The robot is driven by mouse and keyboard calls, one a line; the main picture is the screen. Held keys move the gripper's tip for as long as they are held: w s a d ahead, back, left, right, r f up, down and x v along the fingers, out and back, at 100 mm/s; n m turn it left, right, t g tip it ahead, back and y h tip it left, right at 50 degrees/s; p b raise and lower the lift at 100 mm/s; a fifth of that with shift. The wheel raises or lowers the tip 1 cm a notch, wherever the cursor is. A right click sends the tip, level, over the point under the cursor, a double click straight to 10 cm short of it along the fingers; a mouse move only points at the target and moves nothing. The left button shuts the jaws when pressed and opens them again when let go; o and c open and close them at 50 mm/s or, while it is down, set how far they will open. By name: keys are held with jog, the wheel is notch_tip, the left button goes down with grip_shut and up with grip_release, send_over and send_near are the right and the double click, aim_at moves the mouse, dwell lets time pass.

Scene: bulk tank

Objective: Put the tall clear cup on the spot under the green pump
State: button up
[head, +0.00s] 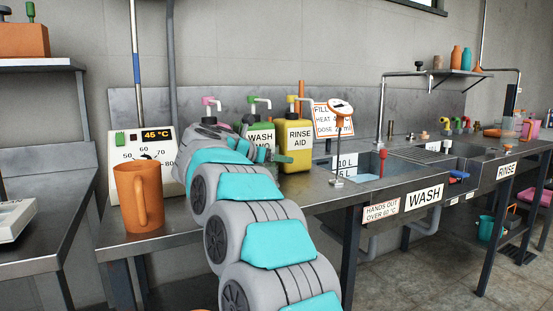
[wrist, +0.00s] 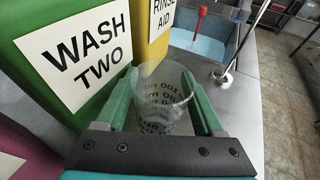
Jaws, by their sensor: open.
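The tall clear cup (wrist: 163,105), with dark measuring marks, stands between the two green fingers of my gripper (wrist: 160,76) in the wrist view. My gripper is open around it; I cannot tell whether a finger touches it. In the head view the green pump (head: 259,102) tops that container (head: 268,127), between the pink pump (head: 211,101) and the yellow one. The spot under the green pump is not clearly visible.
The yellow RINSE AID container (head: 296,155) stands to the right of the green one. An orange jug (head: 137,198) and a temperature dial box (head: 158,139) stand to the left. A thermometer on a stand (head: 340,112) and the wash sink (head: 372,172) are further right.

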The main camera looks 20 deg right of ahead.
jog(key=b+v, duration=0.2)
jog(key=v, duration=1)
jog(key=shift+r, duration=0.15)
dwell(0.7)
